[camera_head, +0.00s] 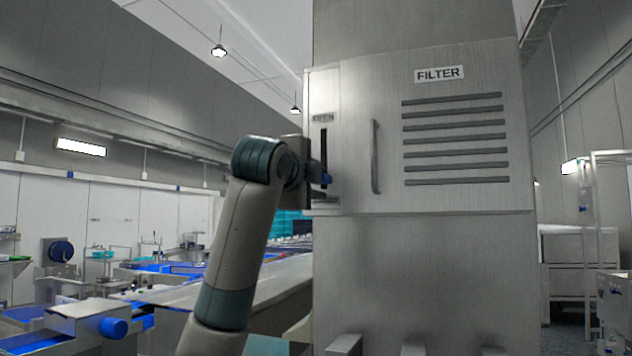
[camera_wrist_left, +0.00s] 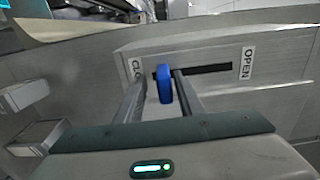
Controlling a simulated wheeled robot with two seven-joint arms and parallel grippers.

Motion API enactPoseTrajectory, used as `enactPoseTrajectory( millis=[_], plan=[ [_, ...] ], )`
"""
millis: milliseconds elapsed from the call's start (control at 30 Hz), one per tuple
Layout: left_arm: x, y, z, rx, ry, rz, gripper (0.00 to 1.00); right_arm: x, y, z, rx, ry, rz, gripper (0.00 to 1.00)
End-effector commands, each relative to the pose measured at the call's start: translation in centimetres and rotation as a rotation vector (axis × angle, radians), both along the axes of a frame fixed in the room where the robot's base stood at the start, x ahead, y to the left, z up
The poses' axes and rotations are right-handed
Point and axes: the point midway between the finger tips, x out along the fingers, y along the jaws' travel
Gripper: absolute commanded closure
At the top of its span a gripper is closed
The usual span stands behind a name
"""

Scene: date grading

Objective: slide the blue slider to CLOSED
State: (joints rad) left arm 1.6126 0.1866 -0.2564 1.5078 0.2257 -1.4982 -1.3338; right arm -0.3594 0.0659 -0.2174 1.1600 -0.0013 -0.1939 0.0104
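The blue slider (camera_wrist_left: 164,83) is a small knob on a slot (camera_wrist_left: 218,72) in a metal panel. In the wrist view it sits at the slot's left end, beside the partly hidden CLOSED label (camera_wrist_left: 136,69). The OPEN label (camera_wrist_left: 248,63) is at the other end. In the head view the slot (camera_head: 323,150) is vertical, with OPEN (camera_head: 323,118) on top and the slider (camera_head: 327,179) low. My left gripper (camera_head: 319,176) is at the slider, its fingers either side of it. A gap shows on the left finger's side; the right finger looks close or touching. My right gripper is out of view.
Right of the slot, the metal cabinet has a vertical handle (camera_head: 375,157), a FILTER label (camera_head: 439,74) and several louvre slats (camera_head: 455,140). Blue-lined conveyors (camera_head: 165,267) stand at the left back. A rack (camera_head: 600,200) stands at the far right.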

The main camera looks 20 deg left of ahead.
Motion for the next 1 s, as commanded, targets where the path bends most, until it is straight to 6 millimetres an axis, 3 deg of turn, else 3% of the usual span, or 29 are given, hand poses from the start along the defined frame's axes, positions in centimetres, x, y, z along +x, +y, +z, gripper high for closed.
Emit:
enactPoseTrajectory(
  millis=[367, 1000],
  plan=[
    [-2.1, 0.1, 0.0, 0.0, -0.004, 0.0, 0.66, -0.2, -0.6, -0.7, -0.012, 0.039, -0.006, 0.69],
    [-14.2, 0.6, -0.1, 0.0, -0.005, 0.001, 0.66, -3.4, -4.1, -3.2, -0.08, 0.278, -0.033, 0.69]
  ],
)
